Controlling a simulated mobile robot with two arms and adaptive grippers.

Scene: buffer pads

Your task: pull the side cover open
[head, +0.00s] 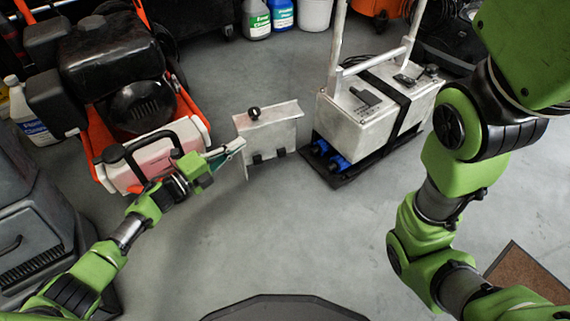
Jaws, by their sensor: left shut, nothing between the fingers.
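A silver metal side cover (275,131) with a black knob (254,113) stands roughly upright in the middle of the view, apart from the main body of the silver machine (362,113) to its right. Two dark fittings show near its lower edge. Blue parts (330,156) show low on the machine's near left side. My left gripper (238,147) is shut and empty at the cover's left edge, below and left of the knob; whether it touches the cover I cannot tell. My right arm reaches down the right side, and its gripper is out of view.
A black and orange machine (110,60) and a red and white cooler-like box (158,155) stand at left. A grey plastic case (30,225) is at far left. Bottles (256,18) and a white bucket (314,12) stand at the back. The floor in front of the cover is clear.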

